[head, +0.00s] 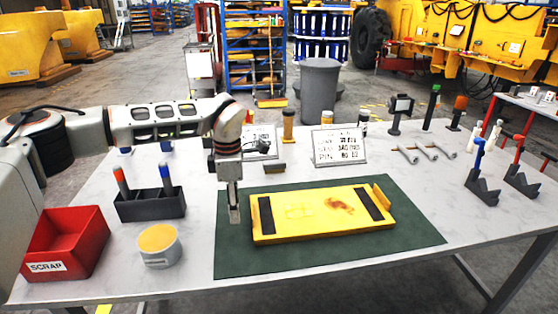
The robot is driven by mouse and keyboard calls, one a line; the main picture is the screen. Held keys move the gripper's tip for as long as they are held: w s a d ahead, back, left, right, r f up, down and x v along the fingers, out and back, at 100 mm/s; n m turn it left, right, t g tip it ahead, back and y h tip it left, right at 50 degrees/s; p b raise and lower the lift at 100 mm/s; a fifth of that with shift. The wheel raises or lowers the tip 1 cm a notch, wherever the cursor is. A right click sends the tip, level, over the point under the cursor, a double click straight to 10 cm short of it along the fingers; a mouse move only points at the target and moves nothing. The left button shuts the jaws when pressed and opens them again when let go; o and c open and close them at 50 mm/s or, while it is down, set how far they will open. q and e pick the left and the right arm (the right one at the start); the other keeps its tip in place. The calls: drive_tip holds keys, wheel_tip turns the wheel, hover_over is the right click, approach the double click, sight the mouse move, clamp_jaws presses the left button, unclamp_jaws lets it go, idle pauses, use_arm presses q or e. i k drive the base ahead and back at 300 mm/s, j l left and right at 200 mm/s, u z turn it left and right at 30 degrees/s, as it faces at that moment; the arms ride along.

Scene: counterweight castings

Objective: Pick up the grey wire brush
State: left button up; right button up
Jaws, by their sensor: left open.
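I cannot make out a grey wire brush for certain. A small dark and tan block (275,168) lies behind the mat, too small to identify. My left gripper (235,215) points down over the left part of the green mat (330,255), just left of a yellow casting (300,212) with two dark strips and a rusty patch. The gripper is open, seen nearly edge-on, and nothing shows between its fingers. It may hide something behind it. My right gripper is not in view.
A red scrap bin (68,240), a tin with a yellow top (158,245) and a dark marker holder (150,204) stand left. The front right tabletop is clear.

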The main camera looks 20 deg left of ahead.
sight(277, 166)
drive_tip(key=i, duration=1.2)
